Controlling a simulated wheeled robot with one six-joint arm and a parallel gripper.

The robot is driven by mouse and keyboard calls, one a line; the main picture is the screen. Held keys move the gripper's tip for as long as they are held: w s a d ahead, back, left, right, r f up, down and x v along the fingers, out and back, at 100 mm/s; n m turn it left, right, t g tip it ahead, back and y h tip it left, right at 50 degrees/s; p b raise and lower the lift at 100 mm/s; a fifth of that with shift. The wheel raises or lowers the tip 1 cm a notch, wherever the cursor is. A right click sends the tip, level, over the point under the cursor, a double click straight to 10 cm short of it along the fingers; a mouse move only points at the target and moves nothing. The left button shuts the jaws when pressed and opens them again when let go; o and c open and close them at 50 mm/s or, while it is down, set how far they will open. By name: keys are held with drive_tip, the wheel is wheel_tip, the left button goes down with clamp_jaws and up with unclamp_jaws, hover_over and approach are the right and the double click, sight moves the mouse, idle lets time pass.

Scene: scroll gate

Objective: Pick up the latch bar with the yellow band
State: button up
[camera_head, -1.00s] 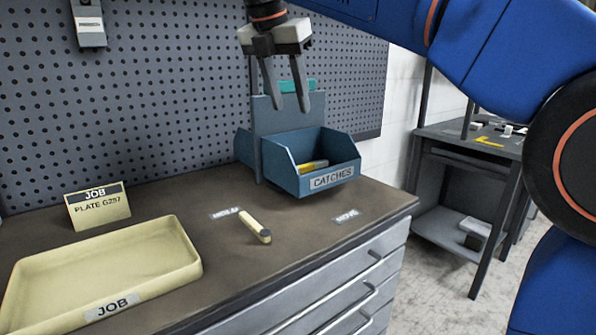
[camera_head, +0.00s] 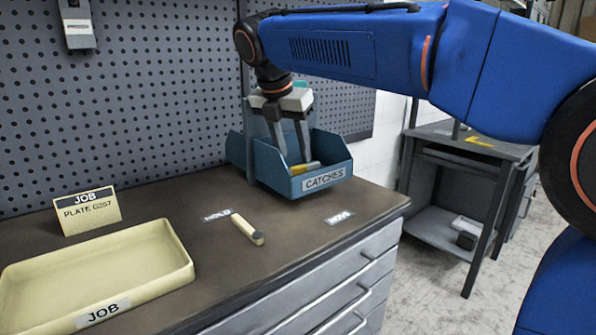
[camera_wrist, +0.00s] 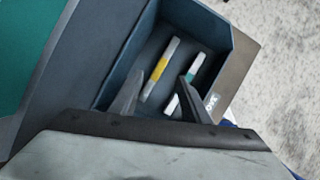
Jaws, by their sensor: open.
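The latch bar with the yellow band (camera_wrist: 158,68) lies in the blue catches bin (camera_head: 335,147); in the wrist view it is a pale bar with a yellow middle. A second bar with a green band (camera_wrist: 188,88) lies beside it on the right. My gripper (camera_head: 302,160) is open and points down into the bin; in the wrist view its fingertips (camera_wrist: 162,92) sit either side of the near part of the yellow-banded bar, the right one close to the green-banded bar. I cannot tell how far above the bars the fingertips are.
A cream bar with a dark end (camera_head: 247,229) lies on the bench between two small labels. A cream JOB tray (camera_head: 178,275) and a JOB plate card (camera_head: 88,211) stand at left. The bin's walls surround the fingers. A pegboard (camera_head: 150,100) rises behind.

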sight(297, 167)
drive_tip(key=shift+x, duration=2.2)
drive_tip(key=shift+w+a, duration=0.1)
drive_tip(key=shift+w, duration=0.05)
drive_tip(key=shift+r, duration=0.1)
clamp_jaws()
